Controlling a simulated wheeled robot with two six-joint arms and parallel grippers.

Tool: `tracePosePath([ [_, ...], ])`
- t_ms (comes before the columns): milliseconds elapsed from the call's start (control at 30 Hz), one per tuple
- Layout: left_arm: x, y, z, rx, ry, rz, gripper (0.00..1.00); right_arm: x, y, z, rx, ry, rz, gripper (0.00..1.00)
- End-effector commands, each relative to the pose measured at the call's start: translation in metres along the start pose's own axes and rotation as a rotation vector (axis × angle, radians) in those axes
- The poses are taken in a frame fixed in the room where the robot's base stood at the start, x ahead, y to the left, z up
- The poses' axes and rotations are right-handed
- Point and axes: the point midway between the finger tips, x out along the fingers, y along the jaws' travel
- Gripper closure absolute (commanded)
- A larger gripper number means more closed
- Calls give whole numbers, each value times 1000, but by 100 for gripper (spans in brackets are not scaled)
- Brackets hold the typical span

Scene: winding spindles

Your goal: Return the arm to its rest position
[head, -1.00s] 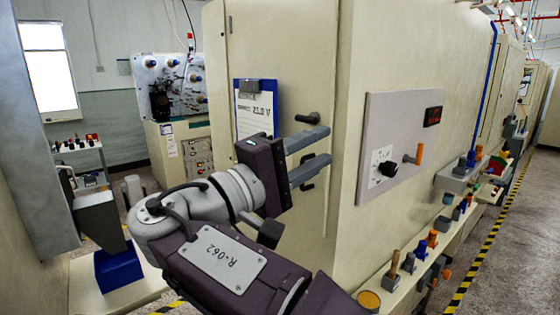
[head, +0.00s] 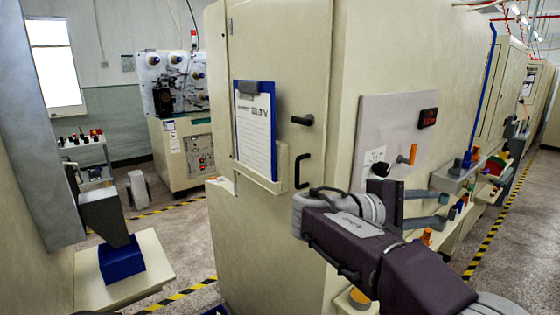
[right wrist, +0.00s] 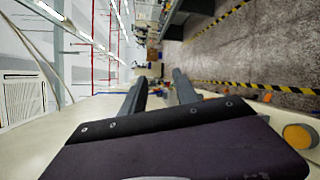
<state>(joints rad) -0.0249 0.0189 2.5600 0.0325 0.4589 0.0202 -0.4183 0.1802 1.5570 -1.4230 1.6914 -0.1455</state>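My right gripper (head: 440,209) is in front of the right side of the large cream cabinet (head: 270,250), below the grey control panel (head: 395,130). Its two grey fingers point right and stand apart with nothing between them. The right wrist view also shows the open, empty gripper (right wrist: 159,88). My right arm comes in from the bottom right and hides part of the cabinet and of the ledge beside it. My left gripper is not in view.
A clipboard (head: 256,130), two black handles and an orange knob (head: 406,154) stick out from the cabinet. A ledge with several small coloured parts runs along the right. A blue box (head: 121,258) sits on a low cream stand at left. The aisle floor (head: 505,250) is clear.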

Motion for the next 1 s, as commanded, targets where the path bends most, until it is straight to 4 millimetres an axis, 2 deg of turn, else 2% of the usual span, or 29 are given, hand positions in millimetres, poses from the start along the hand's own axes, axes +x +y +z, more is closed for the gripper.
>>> tracePosePath([
  [33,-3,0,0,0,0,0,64,21,-31,2,-52,0,-93,64],
  [67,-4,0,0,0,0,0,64,32,-56,3,-81,8,-163,64],
  [100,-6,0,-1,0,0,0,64,43,-91,4,-110,22,-263,64],
  [167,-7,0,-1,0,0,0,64,51,-147,9,-134,43,-428,64],
  [200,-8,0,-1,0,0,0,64,51,-185,14,-135,58,-542,64],
  [233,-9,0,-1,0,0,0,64,47,-214,17,-128,66,-629,64],
  [267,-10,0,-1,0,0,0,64,41,-241,21,-111,75,-717,64],
  [300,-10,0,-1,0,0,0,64,29,-277,26,-79,82,-838,64],
  [333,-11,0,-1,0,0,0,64,17,-302,29,-45,86,-928,64],
  [400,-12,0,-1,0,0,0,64,-16,-352,32,62,87,-1123,64],
  [500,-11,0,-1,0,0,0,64,-66,-401,25,252,79,-1341,64],
  [600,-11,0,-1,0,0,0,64,-93,-417,6,461,66,-1454,64],
  [700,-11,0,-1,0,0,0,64,-94,-409,-15,577,98,-1465,64],
  [1000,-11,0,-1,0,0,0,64,-92,-407,-19,592,110,-1458,64],
])
